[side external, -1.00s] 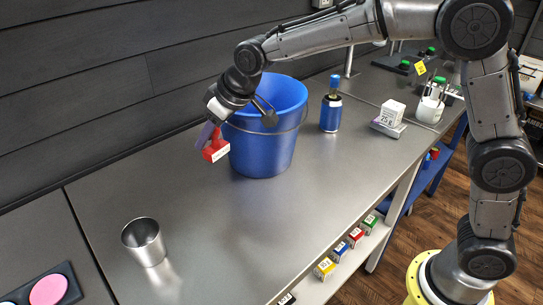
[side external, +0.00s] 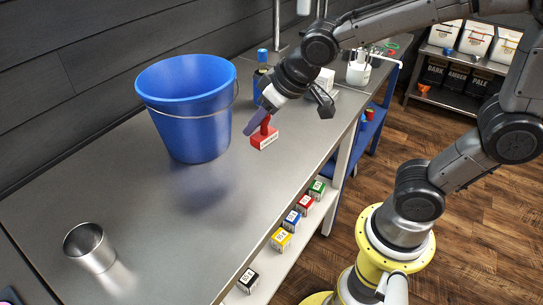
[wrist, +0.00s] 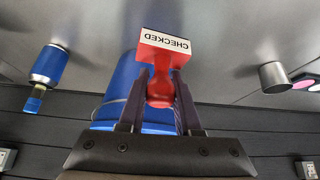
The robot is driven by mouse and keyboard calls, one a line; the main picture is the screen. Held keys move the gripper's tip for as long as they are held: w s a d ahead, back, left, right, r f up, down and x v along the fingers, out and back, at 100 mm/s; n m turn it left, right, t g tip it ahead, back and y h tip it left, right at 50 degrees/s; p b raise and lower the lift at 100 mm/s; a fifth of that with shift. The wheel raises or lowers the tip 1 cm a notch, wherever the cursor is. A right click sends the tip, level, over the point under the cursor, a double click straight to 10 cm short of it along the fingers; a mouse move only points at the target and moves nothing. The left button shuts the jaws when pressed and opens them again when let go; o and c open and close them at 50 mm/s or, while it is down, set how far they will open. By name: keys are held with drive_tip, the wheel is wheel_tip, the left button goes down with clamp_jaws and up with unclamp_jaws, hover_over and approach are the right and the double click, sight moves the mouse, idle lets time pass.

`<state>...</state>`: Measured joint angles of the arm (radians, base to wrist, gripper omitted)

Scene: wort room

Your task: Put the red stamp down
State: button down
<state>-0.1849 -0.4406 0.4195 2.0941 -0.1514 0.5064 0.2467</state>
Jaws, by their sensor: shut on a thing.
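The red stamp (side external: 264,139) has a block base with a white label, which reads CHECKED in the wrist view (wrist: 165,42). My gripper (side external: 262,120) is shut on its red handle, with one dark finger on each side in the wrist view (wrist: 160,88). The stamp is roughly upright, base toward the grey metal bench (side external: 150,200), to the right of the blue bucket in the side view. I cannot tell whether its base touches the bench.
The blue bucket (side external: 192,115) stands close to the stamp. A metal cup (side external: 90,248) stands at the near left. A blue bottle (wrist: 48,66) shows in the wrist view. Small coloured boxes (side external: 281,239) sit on a lower shelf. The bench front is clear.

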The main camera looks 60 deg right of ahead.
drive_tip(key=s+d+m+h, duration=0.1)
drive_tip(key=s+d+m, duration=0.1)
drive_tip(key=s+d, duration=0.6)
drive_tip(key=shift+m+h, duration=0.3)
drive_tip(key=w+f, duration=0.2)
drive_tip(key=w, duration=0.1)
drive_tip(key=w+f, duration=0.3)
drive_tip(key=w, duration=0.1)
drive_tip(key=w+f, duration=0.3)
drive_tip(key=w, duration=0.1)
drive_tip(key=shift+d+f, duration=0.15)
drive_tip(key=shift+d, duration=0.2)
drive_tip(key=shift+w+f, duration=0.2)
drive_tip(key=shift+f, duration=0.75)
drive_tip(key=shift+w+f, duration=0.15)
drive_tip(key=shift+f, duration=0.75)
drive_tip(key=shift+f, duration=0.2)
drive_tip(key=c, duration=0.6)
unclamp_jaws()
drive_tip(key=shift+r, duration=0.1)
